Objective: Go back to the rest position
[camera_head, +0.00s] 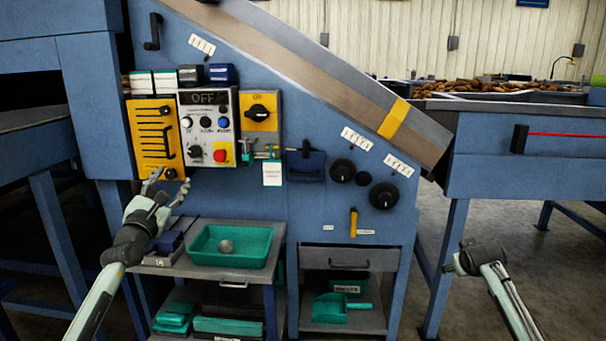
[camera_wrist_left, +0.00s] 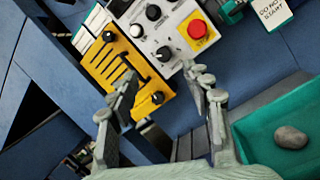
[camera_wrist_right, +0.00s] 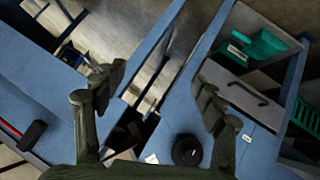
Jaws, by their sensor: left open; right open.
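My left gripper (camera_head: 168,186) is open and empty in front of the lower part of the yellow slider panel (camera_head: 153,135). In the left wrist view its two fingers (camera_wrist_left: 160,100) stand wide apart, with the panel and the grey control box (camera_wrist_left: 165,35) beyond them. My right arm (camera_head: 490,270) comes in at the lower right of the head view, apart from the machine; its fingers are hard to make out there. In the right wrist view the right gripper (camera_wrist_right: 150,105) is open, with nothing between its fingers.
Black knobs (camera_head: 384,196) and a yellow handle (camera_head: 353,222) are on the blue machine front. A conveyor with potatoes (camera_head: 480,86) is at the back right. Floor (camera_head: 560,260) is free at right.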

